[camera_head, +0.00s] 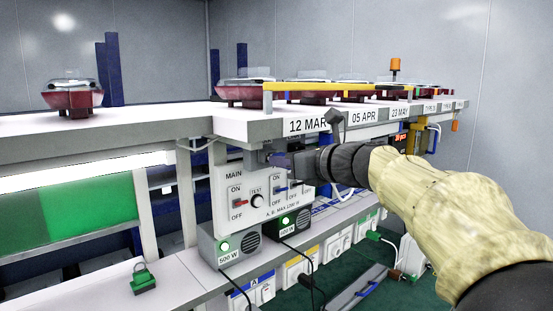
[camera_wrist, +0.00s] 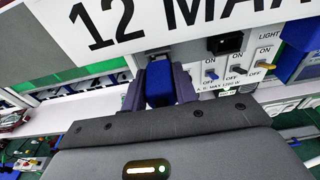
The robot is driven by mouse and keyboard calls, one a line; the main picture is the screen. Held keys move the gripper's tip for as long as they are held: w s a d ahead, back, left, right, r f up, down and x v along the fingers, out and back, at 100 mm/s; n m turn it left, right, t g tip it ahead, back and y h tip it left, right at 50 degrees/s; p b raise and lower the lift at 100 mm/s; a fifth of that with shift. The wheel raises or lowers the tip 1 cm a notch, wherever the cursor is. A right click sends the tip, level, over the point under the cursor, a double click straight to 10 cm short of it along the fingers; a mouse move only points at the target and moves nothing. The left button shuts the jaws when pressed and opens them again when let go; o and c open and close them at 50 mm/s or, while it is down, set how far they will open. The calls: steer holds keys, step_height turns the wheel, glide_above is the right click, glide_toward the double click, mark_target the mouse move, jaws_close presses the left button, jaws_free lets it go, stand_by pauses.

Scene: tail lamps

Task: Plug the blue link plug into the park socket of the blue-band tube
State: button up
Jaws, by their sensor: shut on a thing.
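My gripper (camera_head: 280,161) is at the control panel, just under the bench edge labelled 12 MAR. In the wrist view my gripper (camera_wrist: 160,88) is shut on a blue block-shaped plug (camera_wrist: 160,82), with one dark finger on each side of it. The plug's far end meets or lies close to a grey part under the 12 MAR label; I cannot tell whether it is seated in anything. A black socket-like block (camera_wrist: 226,43) sits to the right of the plug on the panel. I cannot make out the blue-band tube for sure.
The white panel (camera_head: 229,196) has MAIN and other switches. The white bench top (camera_head: 150,122) carries red lamps (camera_head: 72,97).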

steer(key=shift+w+a, duration=0.1)
steer(key=shift+w, duration=0.05)
stand_by(0.8)
steer(key=shift+w+a, duration=0.2)
steer(key=shift+w, duration=0.1)
steer(key=shift+w+a+p, duration=0.1)
steer(key=shift+w+p, duration=0.05)
steer(key=shift+p, duration=0.15)
steer(key=o, duration=1.1)
steer(key=shift+c, duration=0.2)
steer(key=b+v, duration=0.4)
steer(key=v, duration=1.3)
